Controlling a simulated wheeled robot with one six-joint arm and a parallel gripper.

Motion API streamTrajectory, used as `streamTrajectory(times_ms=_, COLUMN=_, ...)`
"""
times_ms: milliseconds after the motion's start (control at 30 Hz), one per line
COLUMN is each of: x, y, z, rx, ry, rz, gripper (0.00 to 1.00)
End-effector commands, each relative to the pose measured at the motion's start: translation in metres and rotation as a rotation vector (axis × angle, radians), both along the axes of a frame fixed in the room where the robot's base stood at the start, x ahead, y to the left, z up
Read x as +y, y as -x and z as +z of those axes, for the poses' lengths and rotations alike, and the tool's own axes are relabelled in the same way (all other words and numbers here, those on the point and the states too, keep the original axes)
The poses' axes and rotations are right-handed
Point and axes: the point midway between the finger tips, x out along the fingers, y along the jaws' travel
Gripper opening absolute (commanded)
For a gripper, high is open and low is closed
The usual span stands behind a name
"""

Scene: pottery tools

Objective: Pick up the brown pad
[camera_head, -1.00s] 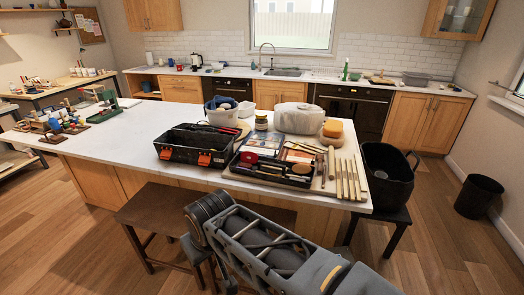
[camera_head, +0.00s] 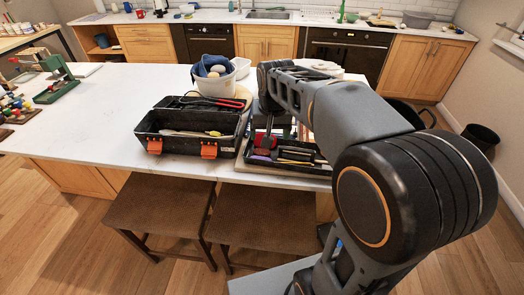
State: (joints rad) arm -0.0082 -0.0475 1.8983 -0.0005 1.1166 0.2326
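I cannot pick out a brown pad with certainty; the tray's contents are small and partly hidden by my arm. The black tool tray (camera_head: 247,158) lies on the white island counter, holding a red item (camera_head: 265,140), a purple item (camera_head: 262,152) and several thin tools (camera_head: 296,154). My gripper (camera_head: 278,132) points down over the tray's left part, near the red item. Its fingertips are dark and small against the tray, so whether it is open or shut is unclear. My arm hides the tray's right part and the counter behind it.
An open black toolbox (camera_head: 190,145) with orange latches stands just left of the tray. A white bucket (camera_head: 217,82) with a blue cloth is behind it. Brown stools (camera_head: 160,215) stand in front. The counter's left middle is clear.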

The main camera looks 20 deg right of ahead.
Motion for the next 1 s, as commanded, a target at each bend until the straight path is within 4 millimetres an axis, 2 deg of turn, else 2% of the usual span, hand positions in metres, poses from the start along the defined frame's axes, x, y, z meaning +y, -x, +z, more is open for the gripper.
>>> streamTrajectory(times_ms=33, x=-0.003, y=-0.02, z=-0.003, rx=0.029, ry=-0.005, rz=-0.035, gripper=0.83)
streamTrajectory(times_ms=200, x=-0.006, y=-0.07, z=-0.017, rx=0.1, ry=-0.014, rz=-0.125, gripper=0.83)
streamTrajectory(times_ms=400, x=-0.005, y=-0.104, z=-0.034, rx=0.153, ry=-0.018, rz=-0.188, gripper=0.83)
streamTrajectory(times_ms=567, x=-0.004, y=-0.115, z=-0.047, rx=0.173, ry=-0.018, rz=-0.209, gripper=0.83)
streamTrajectory(times_ms=1000, x=-0.003, y=-0.117, z=-0.117, rx=0.176, ry=-0.018, rz=-0.212, gripper=0.83)
